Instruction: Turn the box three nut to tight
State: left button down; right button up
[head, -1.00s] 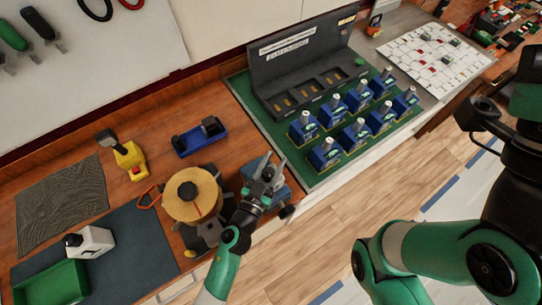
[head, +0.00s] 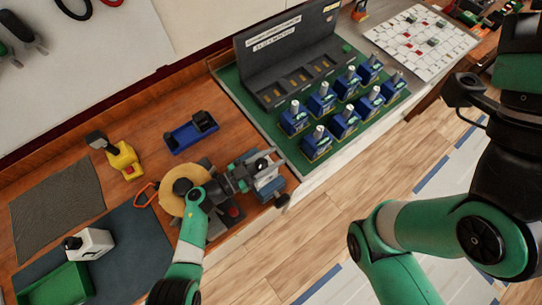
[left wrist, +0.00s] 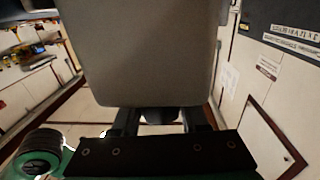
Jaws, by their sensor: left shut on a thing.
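Several blue boxes stand in two rows on a green mat (head: 292,158), each with an upright silver post on top; one is the near-left box (head: 318,146). I cannot tell which is box three, and their markings are too small to read. My left gripper (head: 257,166) is over the blue vise-like device (head: 270,184) at the bench's front edge, left of the boxes and apart from them. It is shut on a grey block (left wrist: 145,55), which fills the middle of the left wrist view. My right gripper is not in view; only my right arm shows.
A dark labelled rack (head: 290,55) stands behind the boxes. A yellow round thing (head: 176,188) lies under my left arm. A blue tray (head: 190,132), a yellow tool (head: 124,160) and a green bin (head: 58,285) are on the bench. A white gridded board (head: 420,42) lies right of the mat.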

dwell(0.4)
pick_arm(q)
jog(key=shift+c, duration=2.1)
grip_release()
jog(key=shift+r, duration=0.1)
jog(key=shift+r, duration=0.3)
notch_tip(320, 180, up, 3)
jog(key=shift+f+p, duration=0.2)
jog(key=shift+p, duration=0.4)
jog(key=s+r, duration=0.9)
jog(key=s, duration=0.5)
jog(key=shift+a+r, duration=0.3)
jog(key=shift+a, duration=0.15)
